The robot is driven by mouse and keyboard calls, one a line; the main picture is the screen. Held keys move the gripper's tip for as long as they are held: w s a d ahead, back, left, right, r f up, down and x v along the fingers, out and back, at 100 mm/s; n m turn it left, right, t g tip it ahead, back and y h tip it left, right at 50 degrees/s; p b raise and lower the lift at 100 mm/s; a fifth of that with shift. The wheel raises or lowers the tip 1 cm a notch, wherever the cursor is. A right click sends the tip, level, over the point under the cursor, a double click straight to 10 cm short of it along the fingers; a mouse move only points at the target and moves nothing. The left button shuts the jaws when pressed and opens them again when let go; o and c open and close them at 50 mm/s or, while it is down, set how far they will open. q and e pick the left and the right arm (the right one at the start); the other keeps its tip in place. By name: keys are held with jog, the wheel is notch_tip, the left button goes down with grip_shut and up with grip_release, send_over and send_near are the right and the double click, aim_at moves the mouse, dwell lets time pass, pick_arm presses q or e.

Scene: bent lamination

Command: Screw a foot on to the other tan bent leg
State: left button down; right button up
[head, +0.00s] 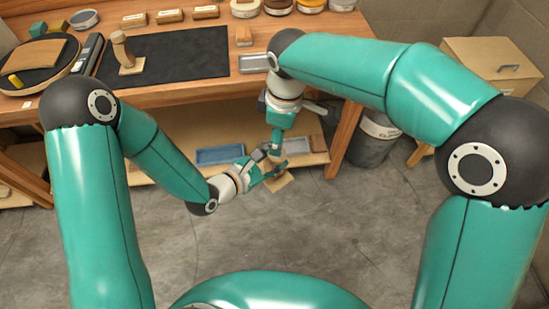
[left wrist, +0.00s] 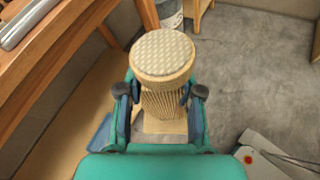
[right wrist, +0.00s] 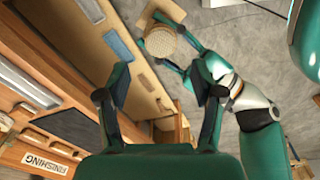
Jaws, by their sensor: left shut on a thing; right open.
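In the left wrist view my left gripper (left wrist: 160,97) is shut on the ribbed stem of a tan bent leg (left wrist: 163,110). A square plate (left wrist: 165,128) shows at the leg's far end. A round tan foot (left wrist: 161,53) with a dimpled face covers the near end; I cannot tell how tightly it sits. The right wrist view also shows the foot (right wrist: 160,41), beyond my open, empty right gripper (right wrist: 164,88). In the head view both grippers are close together below the bench front. Another leg (head: 122,48) stands on its square plate on the bench.
The bench (head: 165,97) carries a dark mat (head: 185,58), a grey tray (head: 254,64), a round stand at the left and small labelled blocks at the back. A blue tray (head: 219,155) lies on the lower shelf. A bin (head: 375,138) stands right; open floor lies in front.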

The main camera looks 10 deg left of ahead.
jog(key=shift+w+a+f, duration=0.15)
jog(key=shift+f, duration=1.8)
jog(key=shift+w+a+f, duration=0.1)
jog(key=shift+f, duration=1.8)
jog(key=c, duration=1.2)
jog(key=o, duration=1.4)
jog(key=shift+c, duration=0.2)
notch_tip(320, 180, up, 12)
jog(key=shift+s+d, duration=0.35)
jog(key=shift+d, duration=0.05)
jog(key=shift+f, duration=0.1)
